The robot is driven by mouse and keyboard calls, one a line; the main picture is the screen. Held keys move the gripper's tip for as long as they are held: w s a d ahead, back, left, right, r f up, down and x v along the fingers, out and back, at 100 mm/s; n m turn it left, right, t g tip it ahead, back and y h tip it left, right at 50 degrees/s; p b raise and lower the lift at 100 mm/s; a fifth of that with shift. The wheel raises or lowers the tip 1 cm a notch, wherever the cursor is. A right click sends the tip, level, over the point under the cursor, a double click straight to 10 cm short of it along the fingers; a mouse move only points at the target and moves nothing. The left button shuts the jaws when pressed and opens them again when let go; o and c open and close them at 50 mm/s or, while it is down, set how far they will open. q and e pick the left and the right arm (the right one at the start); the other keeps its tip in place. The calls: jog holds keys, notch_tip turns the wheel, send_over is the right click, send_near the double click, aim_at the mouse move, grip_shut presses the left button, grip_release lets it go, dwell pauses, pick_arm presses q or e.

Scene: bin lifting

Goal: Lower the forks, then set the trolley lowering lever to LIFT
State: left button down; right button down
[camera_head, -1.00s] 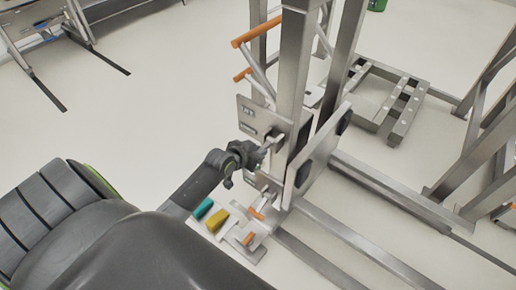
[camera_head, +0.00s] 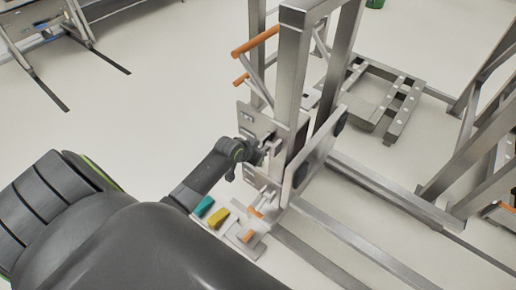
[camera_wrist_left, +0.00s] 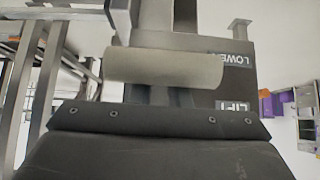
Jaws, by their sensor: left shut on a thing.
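The trolley (camera_head: 292,70) stands right of centre in the head view, a grey metal mast with a control plate (camera_head: 247,118) on its left side. In the left wrist view the plate (camera_wrist_left: 240,84) carries the labels LOWER, above, and LIFT, below. A pale grey cylindrical lever handle (camera_wrist_left: 165,68) lies across that view, its right end beside the LOWER label. My left gripper (camera_head: 264,153) is at the plate and shut on the lever handle; its fingers are mostly hidden. I cannot tell which parts are the forks or their height. My right gripper is out of view.
Orange handles (camera_head: 255,41) stick out left of the mast. Teal (camera_head: 203,206) and yellow (camera_head: 218,217) pedals sit low at the trolley's near end. Long floor rails (camera_head: 350,242) run right. A metal frame (camera_head: 374,92) stands behind.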

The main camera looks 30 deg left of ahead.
pick_arm(q)
jog(key=shift+s+f, duration=0.15)
jog(key=shift+s, duration=0.05)
jog(key=shift+w+r, duration=0.2)
dwell(1.1)
grip_release()
dwell(0.4)
jog(key=shift+r, duration=0.1)
jog(key=p+v, duration=0.2)
jog(key=v, duration=1.5)
jog(key=shift+s, duration=0.15)
jog(key=shift+r, duration=0.1)
